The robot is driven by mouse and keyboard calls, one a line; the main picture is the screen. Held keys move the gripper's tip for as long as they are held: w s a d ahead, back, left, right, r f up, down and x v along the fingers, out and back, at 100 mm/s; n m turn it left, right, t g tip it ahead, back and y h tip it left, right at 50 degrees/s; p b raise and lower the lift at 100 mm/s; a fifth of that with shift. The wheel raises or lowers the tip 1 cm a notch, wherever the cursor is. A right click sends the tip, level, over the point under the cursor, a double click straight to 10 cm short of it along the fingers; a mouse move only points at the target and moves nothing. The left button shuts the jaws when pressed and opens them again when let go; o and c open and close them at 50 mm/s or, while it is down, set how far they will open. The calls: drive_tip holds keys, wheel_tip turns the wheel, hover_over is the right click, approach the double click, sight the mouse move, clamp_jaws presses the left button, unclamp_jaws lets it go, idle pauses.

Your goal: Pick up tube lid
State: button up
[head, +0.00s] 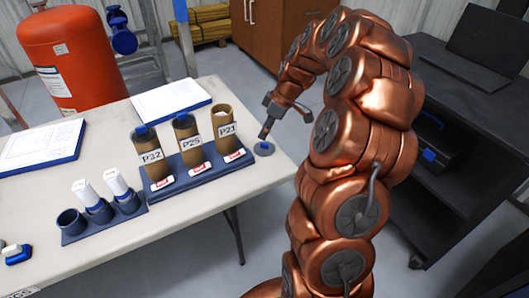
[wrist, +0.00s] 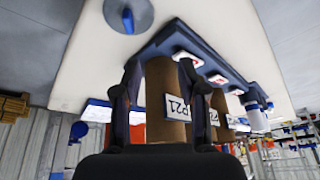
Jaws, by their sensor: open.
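The tube lid (head: 264,148) is a grey-blue disc with a blue knob, lying on the table near its right edge, right of the tube P21 (head: 224,126). In the wrist view the lid (wrist: 140,10) lies at the top, beyond the fingertips. My gripper (head: 266,136) is just above the lid in the head view, pointing down. In the wrist view my gripper (wrist: 160,70) has its fingers apart, with nothing held between them; the tube P21 (wrist: 158,100) shows behind them. The top of P21 has no blue cap.
Tubes P25 (head: 185,138) and P32 (head: 150,155), with blue tops, stand with P21 in a blue rack (head: 200,183). A smaller holder (head: 104,226) stands to the left on the table (head: 190,222). A dark cart (head: 445,170) stands right.

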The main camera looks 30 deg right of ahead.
sight(265, 143)
drive_tip(key=shift+w+d+f+p, duration=0.35)
drive_tip(key=shift+w+f, duration=0.25)
drive_tip(key=shift+f, duration=0.95)
drive_tip(key=shift+w+d+f+p, duration=0.2)
drive_tip(key=shift+w+d+f, duration=0.3)
drive_tip(key=shift+f, duration=1.1)
drive_tip(key=shift+w+d+f+p, duration=0.3)
drive_tip(key=shift+w+f, duration=0.4)
drive_tip(key=shift+f, duration=0.85)
clamp_jaws()
